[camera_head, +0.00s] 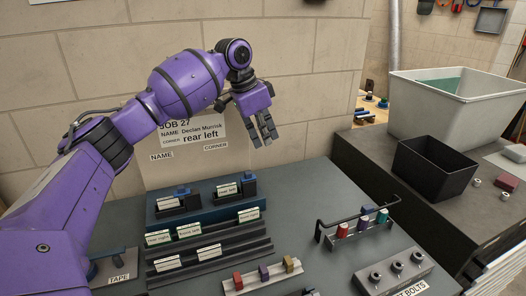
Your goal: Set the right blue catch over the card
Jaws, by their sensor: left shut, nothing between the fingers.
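The blue holder (215,214) stands at the back of the grey bench and bears two dark card stations. The right blue catch (236,176) shows as a small blue piece at the upper edge of the right station, above a white card reading "rear left" (227,190). I cannot tell whether it lies over the card. The left blue catch (181,191) sits at the left station above another card (169,203). My left gripper (265,138) is shut and empty, fingers down, above and slightly right of the right station, apart from it. My right gripper is not in view.
A job sheet (194,138) reading "rear left" is on the board behind. Dark racks (210,262) with cards stand in front of the holder. A rack with a black handle (357,228) and a bolt block (393,272) are at right. Bins (435,168) stand farther right.

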